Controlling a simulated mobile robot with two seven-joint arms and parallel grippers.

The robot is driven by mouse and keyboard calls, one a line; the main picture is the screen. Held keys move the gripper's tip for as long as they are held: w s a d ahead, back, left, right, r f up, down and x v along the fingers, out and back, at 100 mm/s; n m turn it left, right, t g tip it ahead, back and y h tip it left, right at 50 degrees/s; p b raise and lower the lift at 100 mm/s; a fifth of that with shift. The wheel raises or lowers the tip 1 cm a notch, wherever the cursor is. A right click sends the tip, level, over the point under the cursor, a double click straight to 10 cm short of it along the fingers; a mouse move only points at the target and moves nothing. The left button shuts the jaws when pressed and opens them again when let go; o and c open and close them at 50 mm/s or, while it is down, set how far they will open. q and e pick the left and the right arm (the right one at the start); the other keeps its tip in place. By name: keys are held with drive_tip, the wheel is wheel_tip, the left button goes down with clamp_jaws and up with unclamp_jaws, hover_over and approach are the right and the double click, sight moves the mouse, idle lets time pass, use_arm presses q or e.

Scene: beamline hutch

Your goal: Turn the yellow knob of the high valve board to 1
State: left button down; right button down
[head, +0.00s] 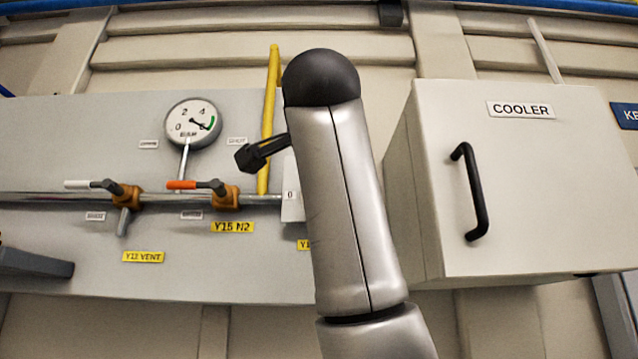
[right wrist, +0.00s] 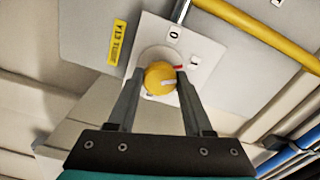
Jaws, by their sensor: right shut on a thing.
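The yellow knob (right wrist: 158,78) shows in the right wrist view, on a white plate (right wrist: 200,45) of the grey board, with marks 0 and 1. A pale pointer line on the knob slants towards the side of the 1 mark. A small red mark shows at the fingertip by the 1 side. My right gripper (right wrist: 161,74) is shut on the knob, one finger on each side. In the head view my right arm hides the knob; only the plate's left edge (head: 291,196) with the 0 shows. A dark grey piece at the left edge, likely my left gripper (head: 38,263), shows only partly.
The board (head: 150,270) carries a pressure gauge (head: 192,123), a white-handled valve (head: 122,193) and an orange-handled valve (head: 222,195) on a pipe. A yellow pipe (head: 270,100) rises behind. The COOLER box (head: 540,180) stands out right of my arm.

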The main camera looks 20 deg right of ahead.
drive_tip(key=shift+f, duration=0.1)
idle(0.3)
drive_tip(key=shift+c, duration=1.5)
unclamp_jaws()
drive_tip(key=shift+s, duration=0.15)
drive_tip(key=b+v, duration=0.4)
drive_tip(key=v, duration=1.1)
